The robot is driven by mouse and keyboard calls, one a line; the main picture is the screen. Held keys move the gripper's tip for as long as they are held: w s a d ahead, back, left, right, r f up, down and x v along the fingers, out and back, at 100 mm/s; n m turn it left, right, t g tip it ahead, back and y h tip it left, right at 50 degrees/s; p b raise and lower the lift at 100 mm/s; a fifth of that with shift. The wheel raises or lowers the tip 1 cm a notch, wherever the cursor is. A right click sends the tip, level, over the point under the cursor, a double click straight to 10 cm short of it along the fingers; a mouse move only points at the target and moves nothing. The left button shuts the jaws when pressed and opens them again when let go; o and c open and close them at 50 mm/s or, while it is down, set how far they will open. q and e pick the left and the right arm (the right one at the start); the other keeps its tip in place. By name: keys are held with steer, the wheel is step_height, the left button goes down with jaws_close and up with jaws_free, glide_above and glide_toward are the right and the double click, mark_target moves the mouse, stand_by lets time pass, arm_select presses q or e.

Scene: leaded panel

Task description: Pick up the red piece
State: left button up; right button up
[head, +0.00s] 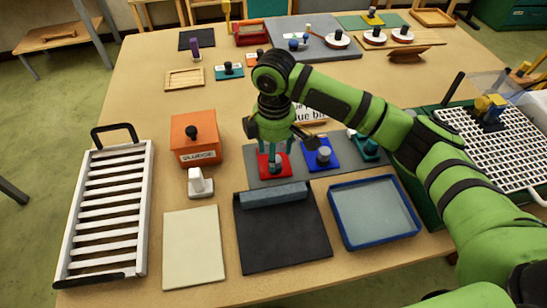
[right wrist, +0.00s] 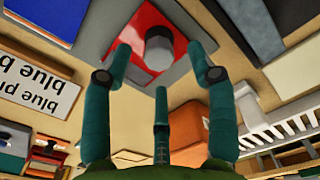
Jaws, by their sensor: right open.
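The red piece (head: 273,164) is a flat square plate with a grey knob on top. It lies on a grey mat (head: 254,182) near the middle of the table. My right gripper (head: 273,150) points down over it with its fingers spread around the knob's position. In the right wrist view the red piece (right wrist: 157,46) lies just beyond the open fingertips (right wrist: 160,60), with its knob between the two outer fingers. Nothing is held in the fingers. Whether any fingertip touches the plate I cannot tell. My left gripper is not in view.
A blue piece (head: 319,155) with a knob sits just right of the red one, then a teal piece (head: 365,148). A black board (head: 283,235) and blue-rimmed tray (head: 375,212) lie in front.

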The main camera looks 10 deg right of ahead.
step_height(320, 180, down, 3)
steer(key=shift+s+d+r+p, duration=0.1)
steer(key=shift+s+r+p, duration=0.1)
steer(key=shift+p, duration=0.1)
steer(key=shift+w+f, duration=0.1)
steer(key=shift+f, duration=0.4)
steer(key=c, duration=1.2)
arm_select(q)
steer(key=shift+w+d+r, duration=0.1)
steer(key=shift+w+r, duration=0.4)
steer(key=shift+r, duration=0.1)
arm_select(e)
steer(key=shift+o, duration=0.2)
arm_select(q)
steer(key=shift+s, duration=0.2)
arm_select(e)
steer(key=shift+r, duration=0.1)
jaws_close()
